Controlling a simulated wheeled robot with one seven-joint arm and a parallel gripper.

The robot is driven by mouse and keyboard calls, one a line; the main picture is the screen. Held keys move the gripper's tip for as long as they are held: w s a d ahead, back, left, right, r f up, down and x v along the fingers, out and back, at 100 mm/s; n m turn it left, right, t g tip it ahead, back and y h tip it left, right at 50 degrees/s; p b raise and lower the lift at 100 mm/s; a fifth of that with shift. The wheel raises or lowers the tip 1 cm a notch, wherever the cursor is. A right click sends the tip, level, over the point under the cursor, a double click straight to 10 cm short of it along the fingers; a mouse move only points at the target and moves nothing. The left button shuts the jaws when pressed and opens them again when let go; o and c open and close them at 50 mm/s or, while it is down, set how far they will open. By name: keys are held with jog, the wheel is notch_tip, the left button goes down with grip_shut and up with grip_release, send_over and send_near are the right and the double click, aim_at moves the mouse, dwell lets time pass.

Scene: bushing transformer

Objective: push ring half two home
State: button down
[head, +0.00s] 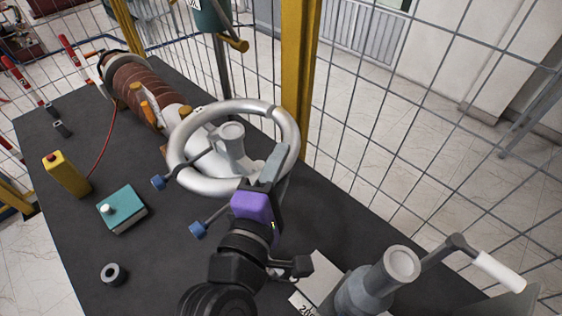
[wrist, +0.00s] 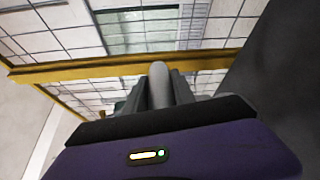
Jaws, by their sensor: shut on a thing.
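A silver ring of two halves circles the pale top end of the bushing (head: 231,140). A dark seam shows at its far right. The left part of the ring (head: 179,133) lies away from my gripper. My gripper (head: 275,165) is shut on the near right part, which I take for ring half two (head: 292,137). In the wrist view the rounded grey tube (wrist: 159,78) stands between my two fingers (wrist: 156,98). The ring looks nearly closed; the near joint is hidden by my gripper, so I cannot tell whether a gap remains there.
Two blue-knobbed rods (head: 158,183) (head: 198,230) stick out near the ring. A teal box (head: 122,207), a yellow switch box (head: 66,174) and a small dark ring (head: 113,273) lie on the dark table (head: 165,245). A grey cranked device (head: 385,280) stands at near right. A mesh fence (head: 400,120) runs behind.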

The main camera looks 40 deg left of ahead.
jog(key=shift+f+b, duration=0.3)
jog(key=shift+f, duration=0.2)
jog(key=c, duration=0.9)
grip_release()
jog(key=shift+c, duration=0.2)
jog(key=shift+s, duration=0.1)
jog(key=b+v, duration=0.1)
jog(key=v, duration=0.6)
jog(key=shift+s+b, duration=0.3)
jog(key=shift+d, duration=0.2)
